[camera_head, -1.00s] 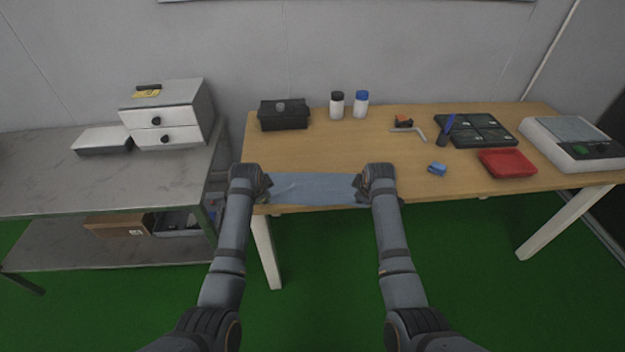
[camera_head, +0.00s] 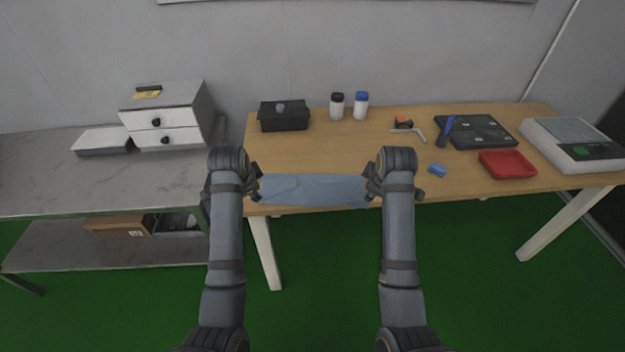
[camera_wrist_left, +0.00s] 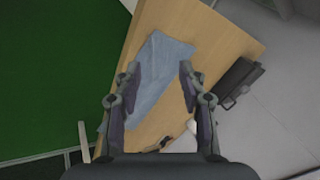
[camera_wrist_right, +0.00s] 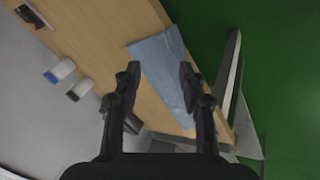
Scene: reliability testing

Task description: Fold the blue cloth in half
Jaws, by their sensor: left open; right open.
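The blue cloth (camera_head: 312,189) lies at the front left edge of the wooden table as a wide, short strip with some wrinkles. It also shows in the left wrist view (camera_wrist_left: 158,72) and in the right wrist view (camera_wrist_right: 160,68). My left gripper (camera_head: 258,186) is open at the cloth's left end; its fingers (camera_wrist_left: 155,80) stand apart over the cloth. My right gripper (camera_head: 368,188) is open at the cloth's right end; its fingers (camera_wrist_right: 160,72) stand apart near the cloth. Neither gripper holds the cloth.
A black box (camera_head: 284,117) and two bottles (camera_head: 337,106) stand at the back of the table (camera_head: 390,145). A small blue block (camera_head: 437,169), a red tray (camera_head: 507,164), a black organizer (camera_head: 475,130) and a scale (camera_head: 572,145) are to the right. A grey bench (camera_head: 60,185) stands left.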

